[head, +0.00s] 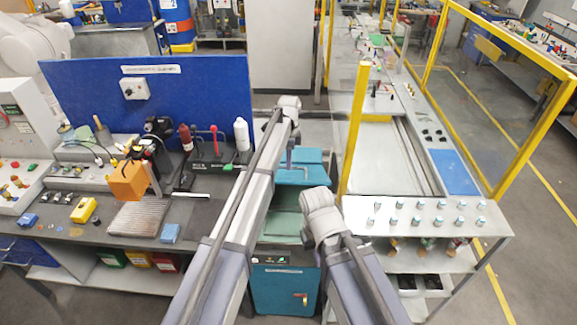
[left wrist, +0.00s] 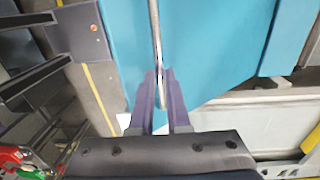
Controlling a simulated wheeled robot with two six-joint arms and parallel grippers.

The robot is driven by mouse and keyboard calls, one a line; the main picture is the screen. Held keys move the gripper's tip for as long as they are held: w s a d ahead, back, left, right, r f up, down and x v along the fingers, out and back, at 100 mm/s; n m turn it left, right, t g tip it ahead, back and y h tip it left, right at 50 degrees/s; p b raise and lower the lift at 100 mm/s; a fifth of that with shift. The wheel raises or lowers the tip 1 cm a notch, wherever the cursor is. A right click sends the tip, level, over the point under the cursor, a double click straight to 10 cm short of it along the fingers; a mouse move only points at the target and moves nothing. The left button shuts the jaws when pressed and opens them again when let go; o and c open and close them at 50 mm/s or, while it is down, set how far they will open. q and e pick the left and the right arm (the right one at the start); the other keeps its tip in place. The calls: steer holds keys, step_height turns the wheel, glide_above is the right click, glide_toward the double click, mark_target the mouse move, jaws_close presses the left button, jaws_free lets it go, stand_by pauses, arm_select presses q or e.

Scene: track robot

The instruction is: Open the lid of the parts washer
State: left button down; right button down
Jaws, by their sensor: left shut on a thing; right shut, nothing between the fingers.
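The parts washer (head: 284,289) is a teal cabinet between the dark workbench and the light metal table. Its teal lid (head: 312,158) shows at the back of its top, with a paler green surface in front of it; the exact lid angle is hard to tell. My left gripper (head: 289,158) reaches over the washer, fingers down. In the left wrist view, the left gripper (left wrist: 160,85) is shut on a thin metal handle bar (left wrist: 156,45) that runs along the teal lid (left wrist: 205,50). My right arm ends above the washer's front; its fingers are hidden.
A blue back panel (head: 215,100) and cluttered dark workbench (head: 110,230) stand to the left. A yellow post (head: 355,125) and the metal table (head: 425,205) with several small knobs stand close on the right. The floor beyond the table is open.

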arm_select(q)
steer(key=shift+w+r, duration=0.2)
steer(key=shift+w, duration=0.45)
arm_select(e)
steer(key=shift+r, duration=0.2)
arm_select(q)
steer(key=c, duration=1.3)
jaws_free()
steer(key=o, duration=0.4)
steer(key=shift+w+f, duration=0.25)
steer(key=shift+w, duration=0.1)
steer(key=shift+s+r, duration=0.1)
steer(key=shift+s, duration=0.1)
arm_select(e)
steer(key=shift+w+f, duration=0.1)
steer(key=shift+w, duration=0.2)
